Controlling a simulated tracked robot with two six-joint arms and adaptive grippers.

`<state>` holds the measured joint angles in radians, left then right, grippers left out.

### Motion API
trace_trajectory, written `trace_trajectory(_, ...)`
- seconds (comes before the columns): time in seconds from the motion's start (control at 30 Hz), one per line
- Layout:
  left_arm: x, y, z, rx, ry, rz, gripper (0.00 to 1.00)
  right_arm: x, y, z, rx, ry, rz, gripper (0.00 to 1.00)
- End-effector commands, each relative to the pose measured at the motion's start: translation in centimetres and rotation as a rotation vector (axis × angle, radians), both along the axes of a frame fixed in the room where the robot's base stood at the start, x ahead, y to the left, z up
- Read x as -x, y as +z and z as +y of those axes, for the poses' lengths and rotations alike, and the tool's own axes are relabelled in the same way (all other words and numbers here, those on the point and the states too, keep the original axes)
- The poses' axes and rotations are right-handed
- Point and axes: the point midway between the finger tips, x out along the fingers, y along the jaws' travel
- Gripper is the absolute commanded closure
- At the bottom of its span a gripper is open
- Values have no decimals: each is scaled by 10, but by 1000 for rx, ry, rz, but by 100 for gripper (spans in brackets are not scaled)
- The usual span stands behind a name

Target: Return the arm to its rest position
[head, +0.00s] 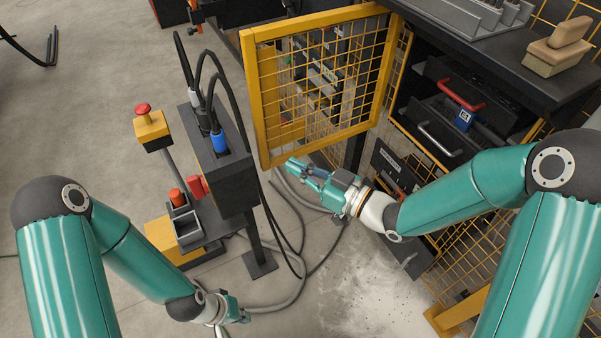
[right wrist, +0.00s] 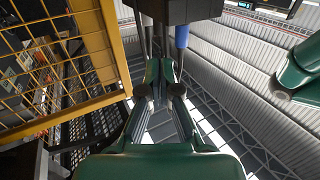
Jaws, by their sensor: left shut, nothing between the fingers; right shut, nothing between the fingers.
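My right arm (head: 450,208) reaches in from the right of the head view, toward the middle. Its gripper (head: 296,166) is shut and empty, near the lower edge of the yellow mesh door and to the right of the black connector box. In the right wrist view the gripper fingers (right wrist: 160,72) are together with nothing between them. My left arm (head: 130,255) hangs low at the left. Its gripper (head: 244,317) is shut and empty over the floor near the bottom edge, by a grey cable.
The yellow mesh door (head: 262,100) stands open. The black connector box (head: 222,165) on its post holds several cables and a blue plug (head: 219,142). A dark bench (head: 490,60) with drawers is right.

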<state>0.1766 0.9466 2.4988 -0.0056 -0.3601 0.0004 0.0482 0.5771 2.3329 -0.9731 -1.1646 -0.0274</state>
Motion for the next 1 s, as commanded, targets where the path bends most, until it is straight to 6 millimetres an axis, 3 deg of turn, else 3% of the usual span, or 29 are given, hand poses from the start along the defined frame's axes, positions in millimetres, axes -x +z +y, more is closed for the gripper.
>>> trace_trajectory(0.27,0,2,0,0,0,0,100,9,3,-6,1,-4,1,100)
trace_trajectory(0.37,0,15,0,0,0,0,100,9,5,-7,-1,-7,29,100)
trace_trajectory(0.47,0,40,0,0,0,0,100,12,-7,-9,-11,-29,128,100)
trace_trajectory(0.57,0,67,0,0,0,-1,100,18,-61,-26,32,-159,398,100)
trace_trajectory(0.63,0,78,0,0,0,-1,100,35,-107,-41,83,-254,611,100)
trace_trajectory(0.7,0,86,0,0,0,0,100,63,-148,-55,136,-337,824,100)
trace_trajectory(0.8,0,91,0,0,0,0,100,111,-193,-71,202,-434,1102,100)
trace_trajectory(0.9,0,90,0,0,0,0,100,155,-220,-82,249,-509,1333,100)
trace_trajectory(1.0,0,89,0,0,0,0,100,186,-229,-88,274,-559,1495,100)
